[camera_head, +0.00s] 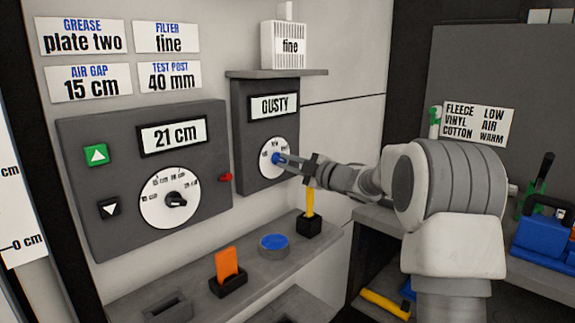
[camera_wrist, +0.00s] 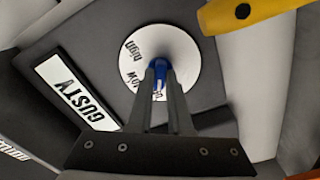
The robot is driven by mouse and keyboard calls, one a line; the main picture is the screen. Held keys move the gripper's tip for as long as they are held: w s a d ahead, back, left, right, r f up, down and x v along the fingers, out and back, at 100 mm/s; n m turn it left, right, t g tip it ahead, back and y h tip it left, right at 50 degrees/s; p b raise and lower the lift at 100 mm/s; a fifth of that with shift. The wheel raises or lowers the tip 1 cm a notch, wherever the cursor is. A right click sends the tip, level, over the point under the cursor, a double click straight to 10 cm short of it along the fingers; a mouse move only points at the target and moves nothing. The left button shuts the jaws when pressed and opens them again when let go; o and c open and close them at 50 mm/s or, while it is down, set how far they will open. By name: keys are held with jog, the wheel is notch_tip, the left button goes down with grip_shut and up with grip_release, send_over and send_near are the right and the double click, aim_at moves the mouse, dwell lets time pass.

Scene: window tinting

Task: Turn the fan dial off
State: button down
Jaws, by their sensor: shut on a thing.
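The fan dial is a white disc (camera_head: 272,157) with a blue knob (camera_head: 278,158), on a dark panel (camera_head: 255,187) below a display (camera_head: 274,106) reading "GUSTY". My gripper (camera_head: 289,161) reaches in from the right and is shut on the blue knob. In the wrist view the two fingers (camera_wrist: 159,80) close on the blue knob (camera_wrist: 158,68), with the white disc (camera_wrist: 182,50) behind. The words "low" and "high" show on the disc; the fingers hide part of its markings, and I cannot tell where the knob points.
A shelf (camera_head: 190,275) below holds an orange piece (camera_head: 228,262), a blue disc (camera_head: 274,241) and a yellow-handled tool (camera_head: 310,202). A white filter box (camera_head: 283,45) stands above the panel.

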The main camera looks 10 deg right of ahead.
jog(key=c, duration=0.8)
grip_release()
jog(key=shift+c, duration=0.2)
jog(key=p+v, duration=0.1)
jog(key=v, duration=1.6)
jog(key=shift+s+d+p, duration=0.15)
jog(key=shift+p, duration=0.25)
